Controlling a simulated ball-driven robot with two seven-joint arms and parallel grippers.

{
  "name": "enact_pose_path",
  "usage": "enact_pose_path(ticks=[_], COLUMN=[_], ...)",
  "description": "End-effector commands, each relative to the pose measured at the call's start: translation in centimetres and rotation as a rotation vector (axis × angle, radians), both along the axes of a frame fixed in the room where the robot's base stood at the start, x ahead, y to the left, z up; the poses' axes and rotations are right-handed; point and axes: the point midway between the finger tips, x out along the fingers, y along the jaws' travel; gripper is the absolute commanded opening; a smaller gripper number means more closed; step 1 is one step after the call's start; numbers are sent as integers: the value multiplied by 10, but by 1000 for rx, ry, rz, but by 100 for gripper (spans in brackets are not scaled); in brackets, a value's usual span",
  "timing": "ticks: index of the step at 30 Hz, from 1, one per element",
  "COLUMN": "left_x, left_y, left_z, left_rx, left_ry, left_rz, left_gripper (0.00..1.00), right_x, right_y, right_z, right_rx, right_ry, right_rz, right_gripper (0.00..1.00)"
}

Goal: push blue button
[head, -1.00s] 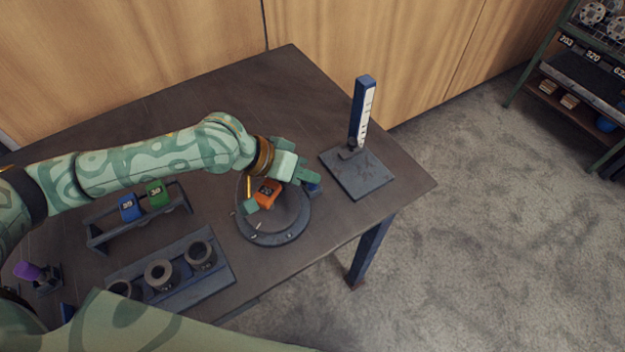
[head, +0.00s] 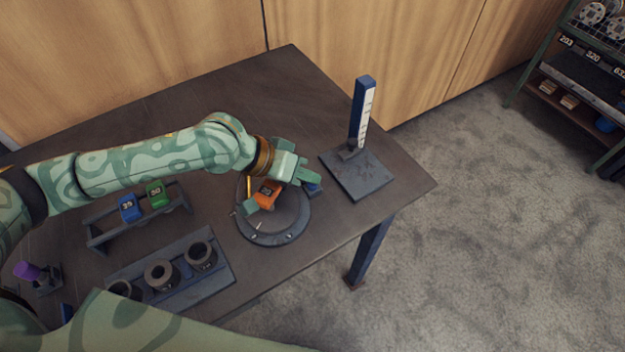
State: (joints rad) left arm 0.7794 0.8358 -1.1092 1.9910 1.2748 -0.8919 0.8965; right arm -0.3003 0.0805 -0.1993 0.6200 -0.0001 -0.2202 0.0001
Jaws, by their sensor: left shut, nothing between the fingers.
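A small blue part (head: 314,189), which looks like the blue button, shows at the right edge of the round dark flange (head: 274,239) on the table. It is mostly hidden under my left gripper (head: 307,177). The left gripper is shut and empty, with its tip just above or against the blue part; I cannot tell if they touch. An orange block (head: 267,194) with a number sits on the flange, partly below the gripper. My right gripper is not in view.
A blue upright post with a white scale (head: 362,112) stands on a square plate (head: 358,178) right of the flange. A rack with a blue block (head: 129,207) and a green block (head: 156,194), and a holder with dark rings (head: 201,255), lie left. The table's back is clear.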

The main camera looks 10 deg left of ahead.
Motion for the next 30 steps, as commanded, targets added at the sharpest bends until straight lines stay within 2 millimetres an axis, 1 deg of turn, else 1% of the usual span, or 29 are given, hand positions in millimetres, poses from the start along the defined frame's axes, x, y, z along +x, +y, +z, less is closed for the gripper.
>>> enact_pose_path(ticks=[17, 24, 30], left_x=[0, 0, -1], left_y=[0, 0, 0], left_z=[0, -7, -10], left_rx=[0, 1, 2], left_ry=[0, 0, 1], left_rz=[0, 1, -1], left_gripper=[0, 0, 0], right_x=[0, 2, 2], right_y=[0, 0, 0], right_z=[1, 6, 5], right_rx=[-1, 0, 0], right_ry=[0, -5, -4], right_rz=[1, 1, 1], right_gripper=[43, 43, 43])
